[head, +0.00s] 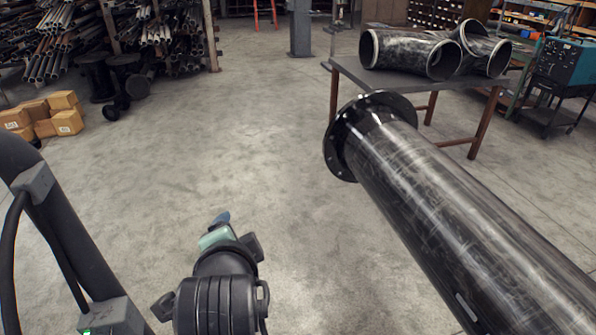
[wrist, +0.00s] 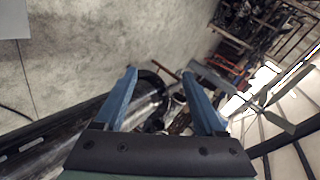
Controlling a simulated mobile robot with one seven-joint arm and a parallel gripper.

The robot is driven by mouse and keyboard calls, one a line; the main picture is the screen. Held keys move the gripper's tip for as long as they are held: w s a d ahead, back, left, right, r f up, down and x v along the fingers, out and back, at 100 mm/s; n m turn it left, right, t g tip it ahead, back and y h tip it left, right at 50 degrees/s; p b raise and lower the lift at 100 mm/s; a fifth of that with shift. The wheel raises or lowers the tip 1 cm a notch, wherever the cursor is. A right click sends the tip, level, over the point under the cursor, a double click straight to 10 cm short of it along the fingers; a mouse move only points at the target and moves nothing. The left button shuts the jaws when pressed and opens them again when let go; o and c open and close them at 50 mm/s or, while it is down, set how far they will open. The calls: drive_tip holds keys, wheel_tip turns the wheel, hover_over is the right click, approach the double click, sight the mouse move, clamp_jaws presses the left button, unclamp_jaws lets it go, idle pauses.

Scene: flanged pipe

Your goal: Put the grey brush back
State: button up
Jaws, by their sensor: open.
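I cannot make out a grey brush in either view. My gripper (head: 222,217) is in the lower left of the head view, above the floor and left of the pipe, seen from behind. In the wrist view my gripper (wrist: 160,73) has its two blue fingers spread apart, with nothing held between them. The dark flanged pipe (head: 440,190) runs from the centre right to the lower right corner. A small pale strip (head: 466,307) shows on its near side; I cannot tell what it is. The pipe (wrist: 60,125) also shows in the wrist view, beyond the fingers.
A steel table (head: 400,84) with pipe elbows (head: 410,52) stands behind the pipe's flange. Cardboard boxes (head: 42,115) and racks of tubes (head: 60,45) are at the far left. A teal machine (head: 562,65) stands at the right. The concrete floor between is clear.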

drive_tip(key=w+d+r+n+t+h, duration=0.1)
drive_tip(key=d+r+n+t, duration=0.15)
drive_tip(key=r, duration=0.65)
drive_tip(key=d+r+n+t, duration=0.2)
drive_tip(key=d+r+t, duration=0.15)
drive_tip(key=r, duration=0.55)
drive_tip(key=s+d+r+n+t, duration=0.2)
drive_tip(key=s+r+t, duration=0.3)
drive_tip(key=r, duration=0.6)
drive_tip(key=s+d+r+n+t+h, duration=0.1)
drive_tip(key=s+d+r+n+t, duration=0.1)
drive_tip(key=s+r+n+t, duration=0.3)
drive_tip(key=s+r, duration=0.3)
drive_tip(key=r, duration=0.3)
drive_tip(key=shift+r+h, duration=0.3)
drive_tip(key=shift+r, duration=0.05)
drive_tip(key=shift+s+d, duration=0.1)
